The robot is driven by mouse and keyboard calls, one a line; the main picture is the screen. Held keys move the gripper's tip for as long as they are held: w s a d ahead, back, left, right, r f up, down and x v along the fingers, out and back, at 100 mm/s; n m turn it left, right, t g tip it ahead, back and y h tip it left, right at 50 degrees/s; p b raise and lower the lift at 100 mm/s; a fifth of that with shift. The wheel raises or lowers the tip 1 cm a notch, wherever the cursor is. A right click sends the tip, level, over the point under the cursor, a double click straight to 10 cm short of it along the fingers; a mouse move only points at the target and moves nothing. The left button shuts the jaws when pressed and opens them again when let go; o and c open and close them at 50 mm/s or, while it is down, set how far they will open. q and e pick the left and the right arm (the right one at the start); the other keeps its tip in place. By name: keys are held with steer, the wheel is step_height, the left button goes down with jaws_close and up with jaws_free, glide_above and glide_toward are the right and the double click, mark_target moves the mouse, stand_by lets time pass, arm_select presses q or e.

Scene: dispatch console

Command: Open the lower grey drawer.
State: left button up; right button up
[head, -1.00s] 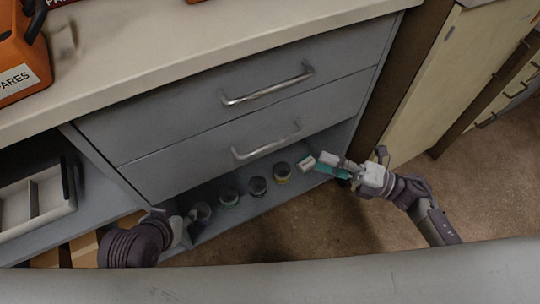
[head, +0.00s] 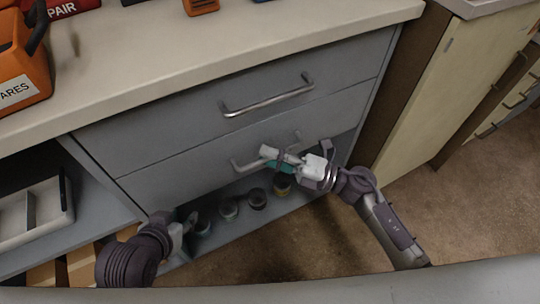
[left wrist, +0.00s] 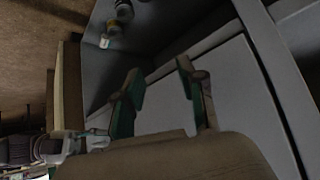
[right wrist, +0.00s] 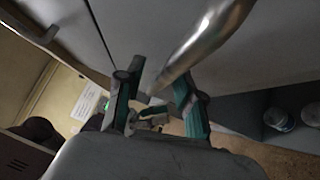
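The lower grey drawer (head: 180,168) is shut, flush under the upper grey drawer (head: 170,125). Its silver bar handle (head: 240,166) is partly hidden by my right gripper (head: 268,158). In the right wrist view the right gripper (right wrist: 157,88) is open, with a handle bar (right wrist: 205,40) running down between its spread fingers; contact cannot be told. My left gripper (head: 188,222) is low at the left end of the open shelf below the drawers. In the left wrist view the left gripper (left wrist: 158,75) is open and empty, near grey cabinet panels.
Several small jars (head: 257,198) stand on the low shelf (head: 222,228) under the drawers. The countertop (head: 200,60) overhangs above, with an orange case (head: 25,75) on it. A white divided tray (head: 35,215) lies at left. Carpeted floor is clear at right.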

jaws_close()
stand_by(0.4)
